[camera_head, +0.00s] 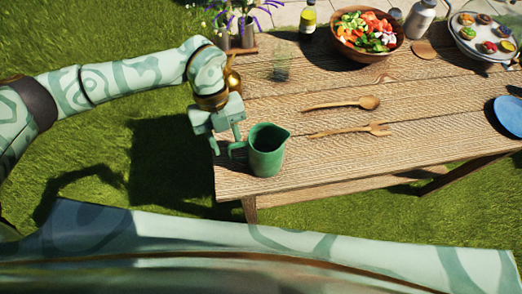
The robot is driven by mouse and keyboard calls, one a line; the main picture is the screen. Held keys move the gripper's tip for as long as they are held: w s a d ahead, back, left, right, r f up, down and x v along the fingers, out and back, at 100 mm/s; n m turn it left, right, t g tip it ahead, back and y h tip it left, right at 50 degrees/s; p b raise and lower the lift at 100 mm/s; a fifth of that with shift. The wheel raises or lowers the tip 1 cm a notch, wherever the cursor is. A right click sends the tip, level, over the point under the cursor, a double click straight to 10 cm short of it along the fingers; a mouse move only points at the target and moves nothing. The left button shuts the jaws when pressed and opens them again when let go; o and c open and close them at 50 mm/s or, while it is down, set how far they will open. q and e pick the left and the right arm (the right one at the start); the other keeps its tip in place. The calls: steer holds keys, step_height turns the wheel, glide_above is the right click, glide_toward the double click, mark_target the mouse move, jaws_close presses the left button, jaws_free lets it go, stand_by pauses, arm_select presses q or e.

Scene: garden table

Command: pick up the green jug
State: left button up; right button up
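The green jug (267,152) stands upright on the wooden table (330,95), close to its near left corner. Its spout points right and its handle (234,150) is on the left, toward my gripper. My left gripper (226,142) is just left of the jug, above the table's left edge, with its fingers pointing down. The fingers are apart, and the right finger is close to the handle. I cannot tell whether it touches the handle. My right gripper is not in view.
A wooden spoon (343,104) and a wooden fork (352,131) lie right of the jug. A clear glass (281,67) stands behind it. A blue plate (509,115) is far right.

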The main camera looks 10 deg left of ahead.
arm_select(q)
steer(key=x, duration=0.2)
steer(key=shift+s+f, duration=0.2)
steer(key=shift+f, duration=0.15)
jaws_close()
steer(key=shift+d+r, duration=0.1)
steer(key=shift+r, duration=0.1)
